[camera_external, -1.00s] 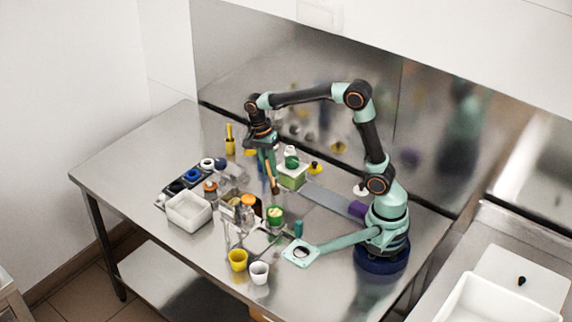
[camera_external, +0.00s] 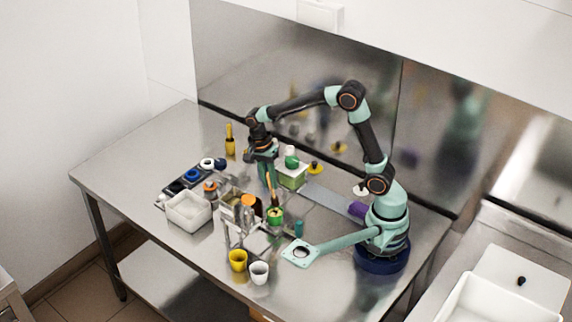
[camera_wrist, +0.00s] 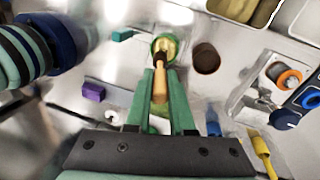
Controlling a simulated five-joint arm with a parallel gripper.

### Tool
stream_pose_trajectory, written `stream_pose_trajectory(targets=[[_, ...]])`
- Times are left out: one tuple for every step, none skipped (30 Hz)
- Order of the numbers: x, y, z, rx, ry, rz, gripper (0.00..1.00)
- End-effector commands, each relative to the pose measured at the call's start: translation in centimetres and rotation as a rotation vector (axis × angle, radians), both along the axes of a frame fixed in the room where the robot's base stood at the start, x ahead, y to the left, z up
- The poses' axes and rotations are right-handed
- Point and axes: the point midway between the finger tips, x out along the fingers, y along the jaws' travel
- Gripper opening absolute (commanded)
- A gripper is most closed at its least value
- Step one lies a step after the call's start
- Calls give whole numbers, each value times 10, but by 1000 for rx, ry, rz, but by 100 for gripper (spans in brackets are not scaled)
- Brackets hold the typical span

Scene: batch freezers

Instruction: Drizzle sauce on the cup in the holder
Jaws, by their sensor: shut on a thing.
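My gripper (camera_wrist: 160,80) is shut on a wooden-handled tool (camera_wrist: 160,90). In the wrist view the tool's dark collar and far end overlap a green pot (camera_wrist: 155,45) with yellowish contents; the end seems to be in the pot's mouth. In the external view my gripper (camera_external: 267,178) is above and behind the green pot (camera_external: 276,218), with the tool slanting down to it. A yellow cup (camera_external: 238,260) and a white cup (camera_external: 259,273) stand at the table's front edge, by a clear frame. I cannot tell which holder carries a cup. A teal plate (camera_external: 301,252) with a round opening lies to their right.
A white bin (camera_external: 188,211) and a dark tray (camera_external: 190,178) with lidded containers stand left of the pot. A brown round pot (camera_wrist: 206,58) is close beside the green pot. A green-and-white box (camera_external: 292,177) stands behind. The left table end is clear.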

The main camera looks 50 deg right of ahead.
Motion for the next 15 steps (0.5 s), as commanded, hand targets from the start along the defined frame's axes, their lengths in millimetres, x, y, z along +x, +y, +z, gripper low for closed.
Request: stream_pose_trajectory(targets=[[0, 0, 0, 0, 0, 0, 0], [0, 0, 0, 0, 0, 0, 0], [0, 0, 0, 0, 0, 0, 0], [0, -1, 0, 0, 0, 0, 0], [0, -1, 0, 1, 0, 0, 0], [0, -2, 0, 1, 0, -1, 0], [0, -2, 0, 1, 0, -1, 0], [1, -3, 0, 2, 0, -1, 0], [1, -4, 0, 2, 0, -1, 0], [1, -5, 0, 3, 0, -2, 0], [1, -6, 0, 3, 0, -2, 0], [1, -7, 0, 3, 0, -2, 0], [1, -7, 0, 4, 1, -2, 0], [1, -8, 0, 4, 1, -2, 0], [1, -8, 0, 4, 1, -1, 0]])
